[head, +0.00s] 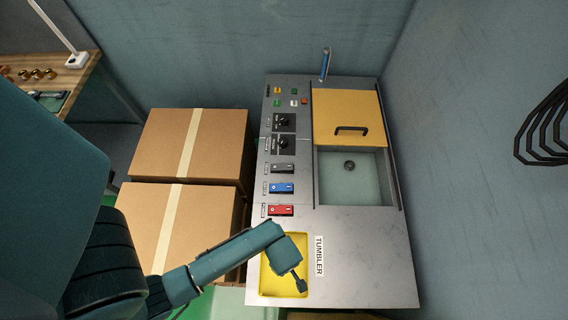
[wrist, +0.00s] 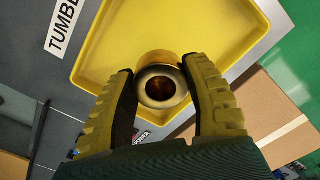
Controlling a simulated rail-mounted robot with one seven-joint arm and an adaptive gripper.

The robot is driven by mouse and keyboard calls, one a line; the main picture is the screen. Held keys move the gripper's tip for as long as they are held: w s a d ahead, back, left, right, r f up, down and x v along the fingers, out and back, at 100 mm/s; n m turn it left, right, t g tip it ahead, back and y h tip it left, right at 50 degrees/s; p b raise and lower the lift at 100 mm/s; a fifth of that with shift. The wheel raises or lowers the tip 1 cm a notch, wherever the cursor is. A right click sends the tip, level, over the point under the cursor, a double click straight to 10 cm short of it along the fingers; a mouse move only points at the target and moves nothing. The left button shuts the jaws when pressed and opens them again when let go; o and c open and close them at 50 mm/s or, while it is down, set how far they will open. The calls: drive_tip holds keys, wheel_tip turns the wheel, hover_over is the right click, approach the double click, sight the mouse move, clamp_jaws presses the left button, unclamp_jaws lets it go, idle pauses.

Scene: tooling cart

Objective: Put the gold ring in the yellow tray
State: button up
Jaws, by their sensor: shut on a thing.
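The gold ring (wrist: 161,86) is between the two fingertips of my gripper (wrist: 163,90) in the wrist view, with its round opening toward the camera. My gripper is shut on it. The yellow tray (wrist: 98,72) lies behind the ring in the wrist view, and the ring appears over its floor. I cannot tell whether the ring touches the tray. In the head view my gripper (head: 300,284) is over the yellow tray (head: 267,284), at the front left of the tumbler cart top. The ring is hidden there.
The grey cart top (head: 360,250) is clear right of the tray. Behind it is a recessed basin (head: 335,185) with a yellow lid (head: 345,105). Coloured switches (head: 282,188) line the left side. Cardboard boxes (head: 165,240) stand left. Several gold pieces (head: 36,74) sit on a far bench.

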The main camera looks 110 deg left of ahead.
wheel_tip(320, 180, down, 6)
drive_tip(key=shift+b, duration=0.6)
drive_tip(key=shift+f, duration=0.1)
drive_tip(key=o, duration=1.2)
wheel_tip(320, 180, up, 12)
drive_tip(key=p, duration=0.3)
